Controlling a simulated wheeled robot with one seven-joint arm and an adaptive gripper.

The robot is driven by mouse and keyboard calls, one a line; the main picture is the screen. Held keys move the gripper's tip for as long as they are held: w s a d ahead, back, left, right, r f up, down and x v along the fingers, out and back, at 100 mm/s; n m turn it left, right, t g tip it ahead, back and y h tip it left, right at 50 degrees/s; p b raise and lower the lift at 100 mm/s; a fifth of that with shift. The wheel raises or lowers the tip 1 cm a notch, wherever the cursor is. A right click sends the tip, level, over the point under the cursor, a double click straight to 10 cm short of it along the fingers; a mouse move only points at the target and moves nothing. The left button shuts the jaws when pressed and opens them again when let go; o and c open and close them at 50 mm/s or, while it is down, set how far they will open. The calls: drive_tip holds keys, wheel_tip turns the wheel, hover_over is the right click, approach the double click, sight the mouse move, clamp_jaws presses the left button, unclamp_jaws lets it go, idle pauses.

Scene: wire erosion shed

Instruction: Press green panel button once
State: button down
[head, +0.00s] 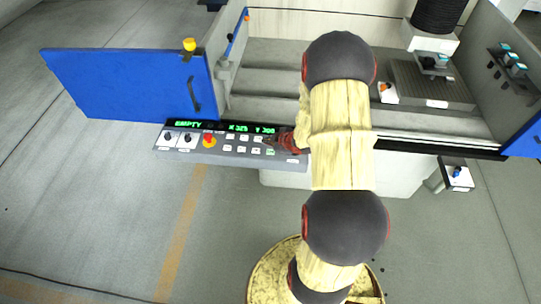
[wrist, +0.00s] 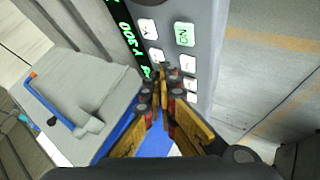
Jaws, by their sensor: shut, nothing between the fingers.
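The green panel button (wrist: 184,34) is a pale key with a green outline and green marking on the grey control panel (wrist: 205,20). In the head view the green button (head: 270,152) is the rightmost key of the lower row, just below my gripper's tips. My gripper (wrist: 164,72) is shut and empty, its tips over the panel beside white keys. In the wrist view the tips are apart from the green button, which is in plain sight. Whether they touch the panel cannot be told. My gripper (head: 268,142) also shows in the head view, coming in from the right.
A green-text display (head: 250,129) runs above. A blue door (head: 130,85) stands open at left.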

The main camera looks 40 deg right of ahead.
sight(269, 153)
drive_tip(key=shift+f+b, duration=1.15)
drive_tip(key=shift+f, duration=0.7)
drive_tip(key=shift+f, duration=0.15)
drive_tip(key=shift+f+b, duration=0.25)
drive_tip(key=shift+b, duration=0.05)
drive_tip(key=shift+f+b, duration=0.35)
drive_tip(key=shift+f, duration=0.05)
idle(0.5)
drive_tip(key=shift+r, duration=0.1)
drive_tip(key=shift+r+p, duration=0.75)
wheel_tip(269, 153, up, 5)
drive_tip(key=p, duration=0.4)
